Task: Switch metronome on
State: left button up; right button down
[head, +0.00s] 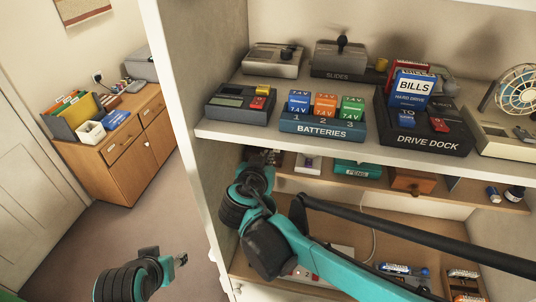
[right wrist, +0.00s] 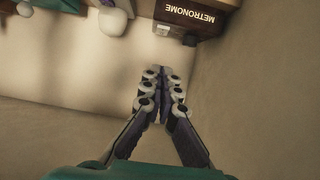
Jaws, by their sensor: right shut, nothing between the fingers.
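The metronome (right wrist: 190,18) is a dark brown box with white lettering, upside down at the top of the right wrist view. A small light block (right wrist: 162,29) sticks out at its edge, with a dark part beside it. I cannot make the metronome out in the head view. My right gripper (right wrist: 163,96) is shut and empty, its fingers pointing toward the metronome with a visible gap. In the head view my right gripper (head: 268,157) is just under the upper shelf, partly hidden by my own wrist. My left gripper (head: 181,260) is low at the left, away from the shelves; its jaws are unclear.
The upper shelf (head: 220,132) carries a battery holder (head: 322,126), a drive dock (head: 425,135) and a fan (head: 517,92). Below are a teal pens box (head: 358,168) and a brown box (head: 412,181). A wooden cabinet (head: 105,172) stands at the left, with open floor before it.

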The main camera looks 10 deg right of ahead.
jog(key=s+d+f+g+b, duration=0.1)
jog(key=s+d+f+b, duration=0.2)
jog(key=f, duration=0.2)
jog(key=s+d+f+n+g+y+b, duration=0.1)
jog(key=s+d+f+b, duration=0.1)
jog(key=f+b, duration=0.25)
jog(key=s+d+f+g+b, duration=0.1)
jog(key=s+d+f+b, duration=0.15)
jog(key=f, duration=0.35)
jog(key=s+f+n+g+y+b, duration=0.2)
jog(key=s+f+b, duration=0.8)
jog(key=f, duration=0.6)
jog(key=shift+s+d+n+g+y, duration=0.3)
jog(key=shift+s+n+y, duration=0.6)
jog(key=shift+y, duration=0.3)
